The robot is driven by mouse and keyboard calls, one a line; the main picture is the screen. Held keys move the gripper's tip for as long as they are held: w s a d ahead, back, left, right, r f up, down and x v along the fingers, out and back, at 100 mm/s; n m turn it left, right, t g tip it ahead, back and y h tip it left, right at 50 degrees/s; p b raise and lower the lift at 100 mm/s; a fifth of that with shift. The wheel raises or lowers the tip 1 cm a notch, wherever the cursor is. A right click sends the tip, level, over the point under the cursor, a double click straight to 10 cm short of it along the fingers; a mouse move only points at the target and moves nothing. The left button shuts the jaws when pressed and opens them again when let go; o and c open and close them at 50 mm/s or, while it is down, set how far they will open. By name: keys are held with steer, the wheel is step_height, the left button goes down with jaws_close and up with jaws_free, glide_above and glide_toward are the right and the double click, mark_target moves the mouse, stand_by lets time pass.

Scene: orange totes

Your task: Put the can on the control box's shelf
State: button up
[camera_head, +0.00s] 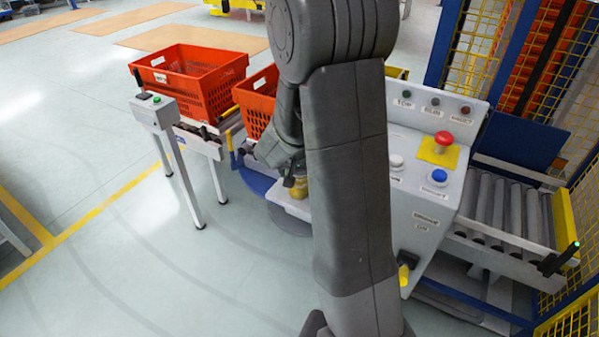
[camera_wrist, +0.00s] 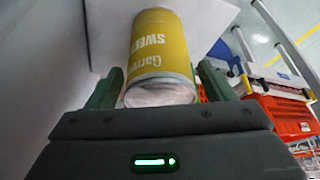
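The can (camera_wrist: 160,45) has a yellow label with white lettering and a pale end facing the camera in the wrist view. It lies between the two fingers of my gripper (camera_wrist: 160,88), which press close on both its sides. In the head view the can (camera_head: 299,187) shows small and yellow, at my gripper (camera_head: 291,181), just over the white shelf (camera_head: 290,206) low on the control box's left side. Whether the can touches the shelf is hidden. The control box (camera_head: 440,205) is light grey, with a red emergency button on a yellow plate and a blue button; my arm covers part of it.
An orange tote (camera_head: 200,85) stands on a conveyor at the left, with a second one (camera_head: 254,110) beside it, partly behind my arm. A small button post (camera_head: 155,112) stands in front. A roller conveyor (camera_head: 505,210) and yellow mesh fencing are at the right.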

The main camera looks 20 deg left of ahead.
steer(key=shift+s+r, duration=0.1)
steer(key=shift+r, duration=0.45)
steer(key=p+v, duration=0.1)
steer(key=v, duration=1)
steer(key=shift+s+d, duration=0.1)
steer(key=shift+s, duration=0.05)
stand_by(0.9)
